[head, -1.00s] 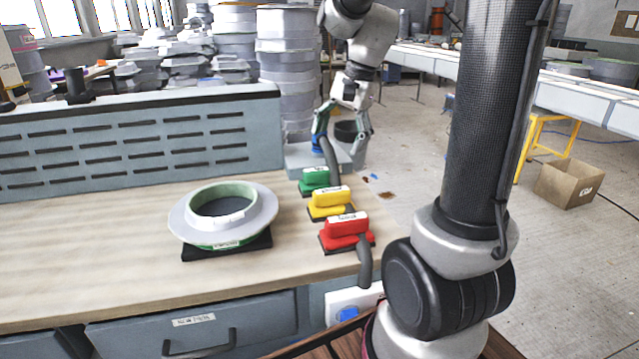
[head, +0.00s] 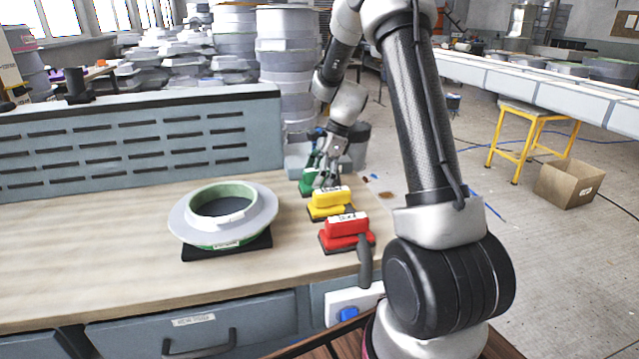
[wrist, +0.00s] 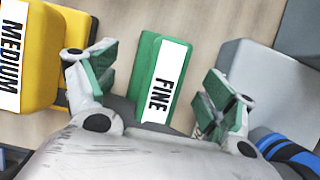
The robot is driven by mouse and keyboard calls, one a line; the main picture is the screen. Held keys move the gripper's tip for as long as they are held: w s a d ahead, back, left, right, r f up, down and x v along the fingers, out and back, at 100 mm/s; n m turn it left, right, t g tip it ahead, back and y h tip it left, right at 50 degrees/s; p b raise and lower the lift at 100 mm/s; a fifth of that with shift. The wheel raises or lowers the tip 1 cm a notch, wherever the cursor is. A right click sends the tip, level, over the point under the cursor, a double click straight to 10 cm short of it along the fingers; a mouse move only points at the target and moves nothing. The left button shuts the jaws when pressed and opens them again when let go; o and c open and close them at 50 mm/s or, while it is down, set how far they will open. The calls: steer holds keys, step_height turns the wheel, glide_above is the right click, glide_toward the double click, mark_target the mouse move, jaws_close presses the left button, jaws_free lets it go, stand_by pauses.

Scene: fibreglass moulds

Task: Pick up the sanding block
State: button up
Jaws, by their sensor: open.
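Three sanding blocks stand in a row near the bench's right end: a green one (head: 309,180) at the back, a yellow one (head: 330,199) in the middle and a red one (head: 346,229) in front. In the wrist view the green block (wrist: 150,70) carries a label reading FINE, and the yellow block (wrist: 40,55) reads MEDIUM. My gripper (wrist: 158,88) is open, with one finger on each side of the green block; I cannot tell whether either touches it. In the head view my gripper (head: 322,172) partly hides the green block.
A round mould ring (head: 177,218) sits on a black pad on the wooden bench (head: 90,265). A grey box (wrist: 250,75) stands close to the right of the green block in the wrist view. The bench's left part is clear. A cardboard box (head: 568,185) is on the floor.

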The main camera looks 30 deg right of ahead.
mark_target(315, 170)
steer(key=shift+x, duration=1.05)
steer(key=shift+c, duration=0.2)
steer(key=c, duration=1.2)
steer(key=shift+o, duration=0.2)
step_height(315, 170, up, 10)
steer(key=shift+r, duration=0.1)
steer(key=o, duration=0.5)
steer(key=shift+c, duration=1.5)
